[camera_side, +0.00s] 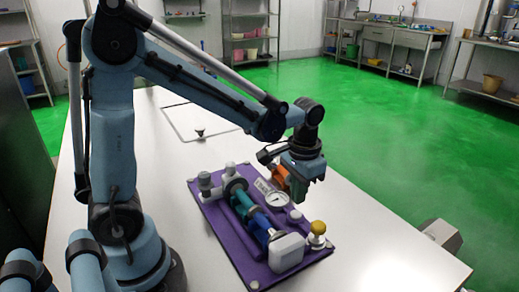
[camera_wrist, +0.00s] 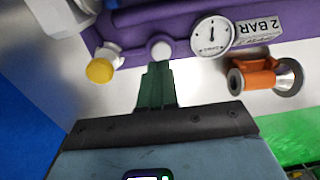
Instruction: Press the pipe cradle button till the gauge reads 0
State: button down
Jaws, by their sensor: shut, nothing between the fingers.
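The purple pipe cradle board (camera_side: 225,238) lies on the white table and carries teal and blue pipes. A round white button (camera_side: 296,214) sits on it between the gauge (camera_side: 276,198) and the yellow knob (camera_side: 318,228). In the wrist view the button (camera_wrist: 161,50) is just beyond my gripper (camera_wrist: 158,66), whose dark green fingers are shut and empty. The fingertips point at the button; I cannot tell whether they touch it. The gauge (camera_wrist: 211,35) has a dark needle and a "2 BAR" label (camera_wrist: 257,32) beside it; its exact reading is too small to tell.
An orange and silver fitting (camera_wrist: 262,75) stands beside the board, close to my gripper. The yellow knob (camera_wrist: 100,70) is on the button's other side. A small dark cone (camera_side: 200,133) is farther back on the table. The table's right side is clear.

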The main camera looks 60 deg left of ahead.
aim_at(297, 214)
jog(key=shift+f, duration=2)
jog(key=shift+w+f, duration=0.1)
jog(key=shift+f, duration=0.9)
jog(key=shift+r, duration=0.15)
notch_tip(297, 214, up, 9)
jog(key=shift+f, duration=0.2)
